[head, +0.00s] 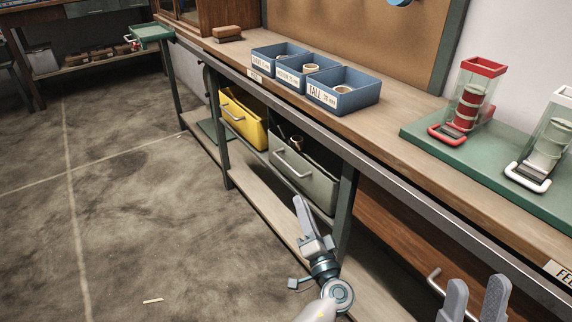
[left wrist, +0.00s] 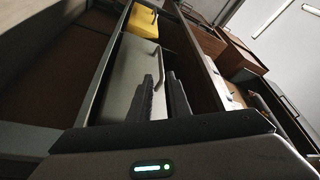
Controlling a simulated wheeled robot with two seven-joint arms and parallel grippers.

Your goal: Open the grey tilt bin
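The grey tilt bin (head: 312,184) hangs under the workbench top, to the right of the yellow bin. Its front has a light bar handle (head: 291,165), and a dark gap with small items shows above the front. In the left wrist view the grey bin's front (left wrist: 128,75) and handle (left wrist: 157,67) lie just beyond my fingers. My left gripper (head: 300,205) is below and in front of the bin, apart from the handle; its fingers (left wrist: 166,90) are parted with nothing between them. My right gripper (head: 474,295) is open and empty at the bottom right.
The yellow bin (head: 243,118) is beside the grey one. A bench leg (head: 346,215) stands right of the grey bin, and a lower shelf (head: 262,208) runs beneath. Blue boxes (head: 343,90) and a green mat (head: 480,160) sit on the bench.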

